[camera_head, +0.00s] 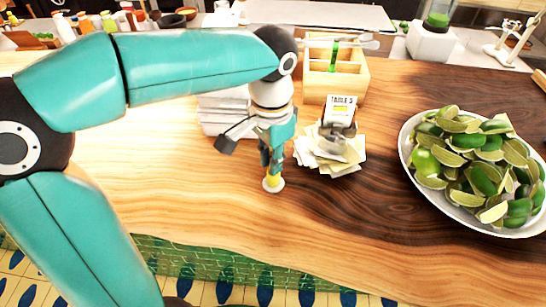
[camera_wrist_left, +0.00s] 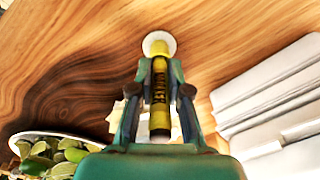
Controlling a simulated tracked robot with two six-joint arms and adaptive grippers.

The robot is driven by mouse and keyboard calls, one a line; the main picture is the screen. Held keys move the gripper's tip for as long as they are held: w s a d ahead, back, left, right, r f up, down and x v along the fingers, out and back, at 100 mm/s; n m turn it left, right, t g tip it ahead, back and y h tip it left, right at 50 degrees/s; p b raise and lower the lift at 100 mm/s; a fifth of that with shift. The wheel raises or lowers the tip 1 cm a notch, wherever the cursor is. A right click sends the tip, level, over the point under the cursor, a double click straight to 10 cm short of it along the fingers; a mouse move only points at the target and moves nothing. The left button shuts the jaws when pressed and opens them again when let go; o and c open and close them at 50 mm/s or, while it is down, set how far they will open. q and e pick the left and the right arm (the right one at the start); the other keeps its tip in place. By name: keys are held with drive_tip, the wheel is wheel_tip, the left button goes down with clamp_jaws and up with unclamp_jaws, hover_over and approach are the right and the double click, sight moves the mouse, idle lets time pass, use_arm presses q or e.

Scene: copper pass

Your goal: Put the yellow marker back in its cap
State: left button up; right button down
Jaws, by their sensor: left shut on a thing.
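My left gripper (camera_head: 271,168) is shut on the yellow marker (camera_wrist_left: 160,95), which also shows low between its fingers in the left wrist view. The marker is held roughly upright, its lower end pointing at the wooden counter. Below it a short yellow cap (camera_wrist_left: 159,48) stands on a round white base (camera_head: 274,188). The marker is in line with the cap, and the two look touching or nearly so. I cannot tell how far the marker is inside the cap. My right gripper is not in view.
A metal bowl of limes (camera_head: 410,165) stands at the right. A card holder with a table sign (camera_head: 340,112) on loose paper slips is just right of my gripper. White folded napkins (camera_head: 215,118) and a wooden box (camera_head: 352,85) are behind. The counter's left front is clear.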

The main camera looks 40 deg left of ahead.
use_arm(q)
drive_tip(key=o, duration=0.9)
drive_tip(key=shift+c, duration=0.2)
drive_tip(key=shift+o, duration=0.3)
drive_tip(key=o, duration=0.4)
drive_tip(key=shift+r, duration=0.1)
drive_tip(key=shift+s+r+p, duration=0.1)
drive_tip(key=shift+r+p, duration=2.7)
drive_tip(key=shift+r, duration=0.15)
drive_tip(key=shift+f, duration=0.1)
